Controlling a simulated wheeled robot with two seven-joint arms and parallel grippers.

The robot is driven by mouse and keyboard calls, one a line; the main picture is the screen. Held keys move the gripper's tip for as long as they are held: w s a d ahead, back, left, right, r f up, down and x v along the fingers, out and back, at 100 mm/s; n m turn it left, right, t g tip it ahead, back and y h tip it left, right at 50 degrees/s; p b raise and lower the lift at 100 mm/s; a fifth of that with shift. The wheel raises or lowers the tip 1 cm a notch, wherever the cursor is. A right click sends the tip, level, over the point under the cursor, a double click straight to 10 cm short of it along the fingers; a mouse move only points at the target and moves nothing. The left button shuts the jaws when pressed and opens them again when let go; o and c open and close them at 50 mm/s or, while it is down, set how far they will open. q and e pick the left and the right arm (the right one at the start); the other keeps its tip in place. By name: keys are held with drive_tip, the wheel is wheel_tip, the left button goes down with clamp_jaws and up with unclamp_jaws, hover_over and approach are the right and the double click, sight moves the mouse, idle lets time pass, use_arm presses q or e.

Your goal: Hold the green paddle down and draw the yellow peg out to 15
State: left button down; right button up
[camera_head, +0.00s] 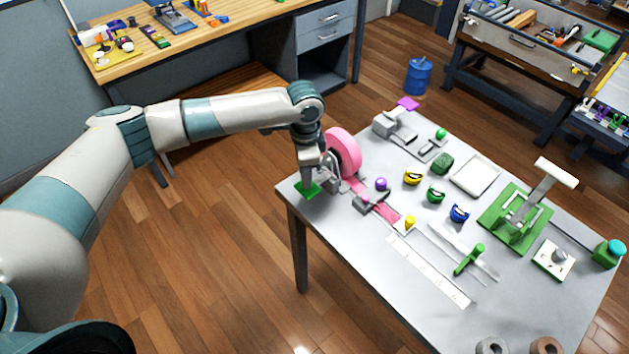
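The green paddle (308,190) is a flat green plate at the left corner of the grey table, below the pink reel (343,152). My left gripper (311,178) points down right over it and seems to touch it; I cannot tell whether its fingers are open or shut. The yellow peg (410,222) stands at the free end of a pink strap (384,211), which passes a small dark guide block (371,202). A white scale strip (428,270) lies beside the peg, its numbers too small to read. My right gripper is not in view.
A green-handled slider (470,259) lies right of the scale. Purple, yellow, green and blue knobs stand behind the strap. A white tray (475,175), a green press (516,217) and a teal button (610,252) fill the right side. Bare table lies in front of the scale.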

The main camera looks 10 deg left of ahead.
use_arm(q)
drive_tip(key=shift+f, duration=0.2)
drive_tip(key=shift+s+f+b, duration=0.1)
drive_tip(key=shift+f+b, duration=0.3)
drive_tip(key=shift+f, duration=1)
drive_tip(key=shift+s+f+p, duration=0.1)
drive_tip(key=shift+f+p, duration=0.15)
drive_tip(key=shift+p, duration=0.1)
